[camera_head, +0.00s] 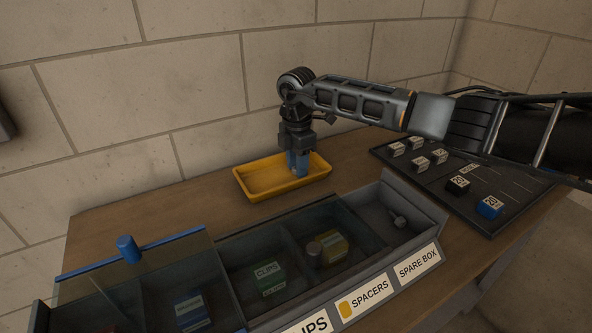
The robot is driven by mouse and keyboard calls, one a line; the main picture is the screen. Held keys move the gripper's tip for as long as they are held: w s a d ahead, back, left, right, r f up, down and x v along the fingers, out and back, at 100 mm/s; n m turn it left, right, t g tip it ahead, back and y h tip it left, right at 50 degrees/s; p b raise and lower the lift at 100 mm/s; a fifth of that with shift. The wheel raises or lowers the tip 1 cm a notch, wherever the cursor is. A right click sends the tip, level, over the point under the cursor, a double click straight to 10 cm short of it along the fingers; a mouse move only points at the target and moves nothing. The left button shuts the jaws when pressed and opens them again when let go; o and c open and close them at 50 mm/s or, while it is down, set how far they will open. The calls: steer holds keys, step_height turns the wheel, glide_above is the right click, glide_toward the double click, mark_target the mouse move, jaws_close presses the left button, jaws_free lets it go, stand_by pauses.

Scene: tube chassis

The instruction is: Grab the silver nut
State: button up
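My gripper (298,166) points down over the right part of the yellow tray, behind and left of the spare box. Blue parts show at its tip; I cannot tell whether they are fingers or a held thing, nor whether the gripper is open.
The yellow tray (262,195) looks empty. The divided bin (343,300) runs along the front, with clear panels, a blue-edged lid (158,243) with a blue knob, and a green CLIPS box (268,279). A dark board (530,192) with labelled blocks stands at right. Bare wood (150,212) lies left.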

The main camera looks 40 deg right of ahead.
jaws_close()
steer(key=shift+r, duration=0.1)
